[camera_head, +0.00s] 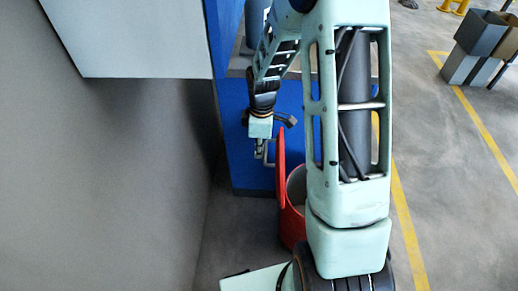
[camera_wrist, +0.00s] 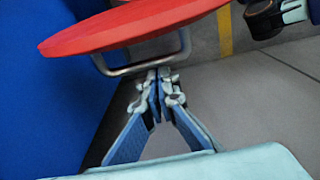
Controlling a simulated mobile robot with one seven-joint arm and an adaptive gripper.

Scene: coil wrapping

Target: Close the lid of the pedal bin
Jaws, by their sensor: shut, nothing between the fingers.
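The red pedal bin (camera_head: 292,222) stands on the floor, partly hidden behind my arm. Its lid (camera_head: 281,160) stands up nearly vertical, so the bin is open. In the wrist view the red lid (camera_wrist: 130,27) fills the upper part, with a bent metal bar (camera_wrist: 122,71) at its near face. My gripper (camera_wrist: 159,80) is shut and empty, its fingertips close together at the bar's lower edge. I cannot tell whether they touch it. In the head view my gripper (camera_head: 261,154) is small, just left of the lid, on the side away from the bin's opening.
A blue panel (camera_head: 240,160) rises close behind and left of the lid. A grey wall (camera_head: 130,180) is at the left, with a white box-like surface (camera_head: 140,35) above. Grey boxes (camera_head: 478,45) stand far right.

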